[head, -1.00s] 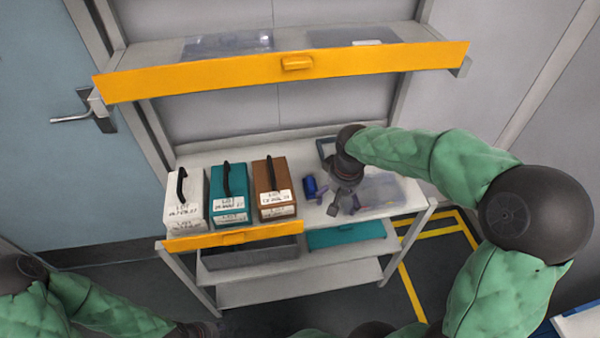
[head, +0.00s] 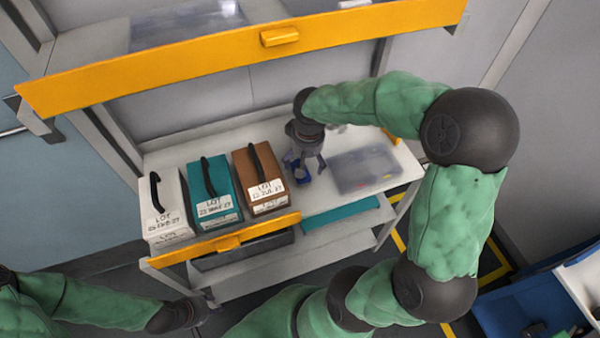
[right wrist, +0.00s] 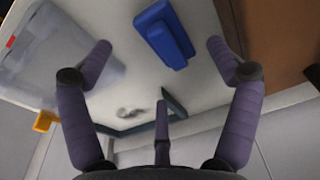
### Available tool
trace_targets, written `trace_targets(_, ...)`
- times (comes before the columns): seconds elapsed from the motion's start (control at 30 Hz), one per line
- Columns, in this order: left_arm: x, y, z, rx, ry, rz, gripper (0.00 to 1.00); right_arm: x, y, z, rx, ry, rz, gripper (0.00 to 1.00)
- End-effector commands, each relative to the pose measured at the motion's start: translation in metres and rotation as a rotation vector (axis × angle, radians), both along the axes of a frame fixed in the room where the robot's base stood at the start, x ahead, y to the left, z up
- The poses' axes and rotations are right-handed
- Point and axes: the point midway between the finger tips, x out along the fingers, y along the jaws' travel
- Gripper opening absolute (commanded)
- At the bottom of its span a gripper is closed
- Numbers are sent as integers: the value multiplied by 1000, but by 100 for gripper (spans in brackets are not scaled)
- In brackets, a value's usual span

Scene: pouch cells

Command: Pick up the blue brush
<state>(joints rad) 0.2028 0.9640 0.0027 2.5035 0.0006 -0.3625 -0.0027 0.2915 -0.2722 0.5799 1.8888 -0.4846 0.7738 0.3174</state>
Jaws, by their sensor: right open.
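The blue brush (head: 302,179) lies on the white shelf top, right of the brown box, partly hidden by my right gripper in the head view. In the right wrist view the blue brush (right wrist: 164,33) lies between the two front fingers and apart from both. My right gripper (head: 303,168) points down over the brush. Its purple-grey fingers are spread and empty in the right wrist view (right wrist: 158,60). My left gripper (head: 190,315) is low at the left, away from the shelf; its fingers are not clear.
White (head: 167,200), teal (head: 214,190) and brown (head: 259,172) labelled boxes with handles stand left of the brush. A clear plastic case (head: 362,168) lies to its right. A yellow-fronted shelf (head: 230,60) hangs above and behind.

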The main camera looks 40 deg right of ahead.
Motion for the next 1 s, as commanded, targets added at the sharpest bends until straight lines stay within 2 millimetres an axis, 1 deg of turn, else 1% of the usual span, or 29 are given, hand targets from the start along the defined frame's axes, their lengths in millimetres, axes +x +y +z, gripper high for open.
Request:
trace_targets(0.17, 0, 0, -8, 0, -1, 0, 40, 2, 0, -13, 0, 1, 0, 90)
trace_targets(0.3, 0, 0, -21, 0, -1, 0, 40, 5, 0, -33, 0, 2, 2, 90)
trace_targets(0.43, 0, 0, -29, 0, -1, 0, 40, 7, -1, -48, 0, 1, 2, 90)
trace_targets(0.53, 0, 0, -30, 0, -1, 0, 40, 8, -1, -52, 0, -1, 1, 90)
trace_targets(0.7, 0, 0, -28, 0, -1, 0, 40, 8, -1, -50, 0, -1, 1, 90)
trace_targets(0.73, 0, 0, -28, 0, -1, 0, 40, 8, -1, -50, 0, -1, 1, 84)
trace_targets(0.77, 0, 0, -28, 0, -1, 0, 40, 8, -1, -50, 0, -1, 1, 75)
trace_targets(0.8, 0, 0, -28, 0, -1, 0, 40, 8, -1, -50, 0, -1, 1, 64)
trace_targets(0.87, 0, 0, -28, 0, -1, 0, 40, 8, -1, -50, 0, -1, 1, 47)
trace_targets(0.9, 0, 0, -28, 0, -1, 0, 40, 8, -1, -50, 0, -1, 1, 36)
trace_targets(0.93, 0, 0, -28, 0, -1, 0, 40, 8, -1, -50, 0, 0, 1, 27)
trace_targets(1.0, 0, 0, -28, 0, -1, 0, 40, 8, -1, -51, 0, 0, 1, 27)
